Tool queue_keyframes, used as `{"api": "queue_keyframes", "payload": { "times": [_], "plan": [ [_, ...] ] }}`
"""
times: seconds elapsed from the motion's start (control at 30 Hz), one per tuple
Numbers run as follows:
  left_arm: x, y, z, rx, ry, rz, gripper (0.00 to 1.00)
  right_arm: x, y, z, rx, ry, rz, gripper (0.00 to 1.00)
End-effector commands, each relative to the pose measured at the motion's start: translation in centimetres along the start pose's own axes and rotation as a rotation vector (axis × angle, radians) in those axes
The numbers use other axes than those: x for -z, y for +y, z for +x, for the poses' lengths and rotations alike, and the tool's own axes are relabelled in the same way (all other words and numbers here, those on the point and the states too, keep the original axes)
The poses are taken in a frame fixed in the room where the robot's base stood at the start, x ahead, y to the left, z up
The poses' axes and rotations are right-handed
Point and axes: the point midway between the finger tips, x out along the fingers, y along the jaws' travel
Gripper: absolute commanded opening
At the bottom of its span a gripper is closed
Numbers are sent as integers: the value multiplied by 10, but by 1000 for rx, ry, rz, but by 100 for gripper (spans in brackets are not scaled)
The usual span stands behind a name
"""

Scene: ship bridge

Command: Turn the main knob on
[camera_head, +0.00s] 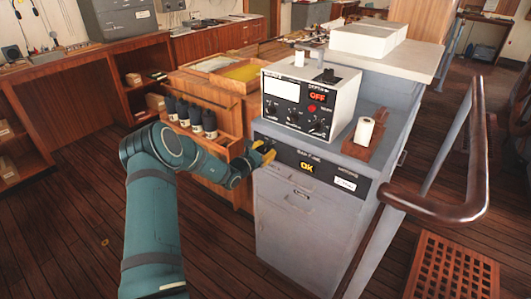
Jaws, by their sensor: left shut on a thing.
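My left gripper (264,151), with yellow and black fingers, is at the left end of the dark front panel (286,158) of the grey cabinet. It is shut on the main knob there, which the fingers hide almost entirely. The panel shows a yellow "OK" and a small white label. The grey and black instrument box (291,118) on top of the cabinet has a white meter, several black knobs and a red "OFF" sign (318,97). My right gripper is not in view.
A wooden holder (361,147) with a white roll stands right of the box. A brown handrail (440,208) runs in front of the cabinet's right side. Dark bottles (195,118) stand in a wooden rack behind my arm. The plank floor at left is clear.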

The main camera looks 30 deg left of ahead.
Motion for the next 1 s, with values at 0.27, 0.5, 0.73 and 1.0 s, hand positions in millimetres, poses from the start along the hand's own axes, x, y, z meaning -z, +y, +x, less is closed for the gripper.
{"api": "queue_keyframes", "payload": {
  "times": [0.27,0.5,0.73,1.0],
  "plan": [
    [-1,1,0,-7,2,103,0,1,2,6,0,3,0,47],
    [-2,1,0,-8,3,130,0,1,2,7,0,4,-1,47],
    [-2,1,0,-8,2,131,0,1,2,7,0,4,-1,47],
    [-2,1,0,-7,3,129,68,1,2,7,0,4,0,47]
  ]
}}
